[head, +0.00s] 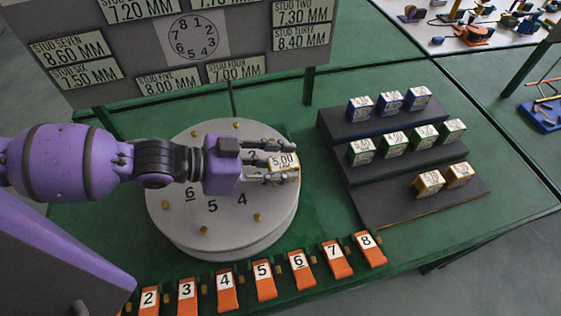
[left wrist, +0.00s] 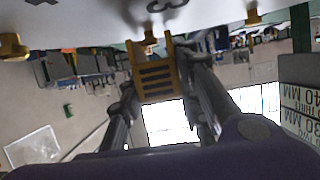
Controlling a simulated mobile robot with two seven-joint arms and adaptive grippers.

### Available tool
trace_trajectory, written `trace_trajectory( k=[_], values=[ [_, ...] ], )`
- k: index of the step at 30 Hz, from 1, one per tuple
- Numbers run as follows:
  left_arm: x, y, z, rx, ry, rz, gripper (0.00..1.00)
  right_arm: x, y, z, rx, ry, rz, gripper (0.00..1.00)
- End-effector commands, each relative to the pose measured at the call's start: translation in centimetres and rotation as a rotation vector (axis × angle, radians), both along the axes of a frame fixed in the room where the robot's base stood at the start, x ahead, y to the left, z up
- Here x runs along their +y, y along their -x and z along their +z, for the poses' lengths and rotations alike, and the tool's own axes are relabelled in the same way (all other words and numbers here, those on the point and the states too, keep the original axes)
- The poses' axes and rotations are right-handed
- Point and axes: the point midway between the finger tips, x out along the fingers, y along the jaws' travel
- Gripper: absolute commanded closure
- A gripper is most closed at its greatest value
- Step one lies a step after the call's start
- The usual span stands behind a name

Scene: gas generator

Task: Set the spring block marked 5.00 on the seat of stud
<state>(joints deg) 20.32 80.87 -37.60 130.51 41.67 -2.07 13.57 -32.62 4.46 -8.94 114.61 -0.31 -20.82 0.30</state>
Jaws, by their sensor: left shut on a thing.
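My left gripper (head: 284,163) reaches in from the left over the right part of the round grey disc (head: 215,230). It is shut on the yellow spring block marked 5.00 (head: 284,160), label up. In the left wrist view the yellow block (left wrist: 157,80) sits between the two fingers, close to a brass stud (left wrist: 150,35) beside the digit 3. I cannot tell whether block and stud touch. Brass studs and printed digits ring the disc; 6, 5 and 4 show at its front. The gripper hides part of the disc. My right gripper is not in view.
A grey sign board (head: 190,40) with stud sizes stands behind the disc. A dark stepped rack (head: 380,195) at right holds blue, green and yellow blocks. Orange numbered tags (head: 264,284) line the green table's front edge. Green table shows between disc and rack.

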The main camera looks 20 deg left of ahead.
Motion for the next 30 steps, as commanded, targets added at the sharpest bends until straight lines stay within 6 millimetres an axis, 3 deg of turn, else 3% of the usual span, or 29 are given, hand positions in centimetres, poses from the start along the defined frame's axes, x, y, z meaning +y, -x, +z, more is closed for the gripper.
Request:
trace_trajectory(
  k=[6, 7, 11, 20, 25, 30],
  values=[
    [-0.1, 0.0, -0.4, -0.001, 0.002, -0.001, 1.0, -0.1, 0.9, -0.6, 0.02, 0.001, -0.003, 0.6],
    [0.0, 0.0, -0.4, 0.001, 0.001, 0.0, 0.68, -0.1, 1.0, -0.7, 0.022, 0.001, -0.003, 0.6],
    [0.0, 0.0, -0.4, 0.001, 0.001, 0.0, 0.51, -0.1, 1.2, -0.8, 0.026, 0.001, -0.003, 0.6],
    [0.0, 0.0, -0.4, 0.001, 0.001, 0.0, 0.5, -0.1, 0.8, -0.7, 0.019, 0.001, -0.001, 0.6],
    [0.0, 0.0, 1.3, -0.003, 0.0, -0.001, 0.5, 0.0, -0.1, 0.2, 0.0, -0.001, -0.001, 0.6],
    [2.8, 1.9, 2.1, 0.003, -0.007, 0.001, 0.5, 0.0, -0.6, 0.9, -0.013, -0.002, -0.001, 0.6]
  ],
)
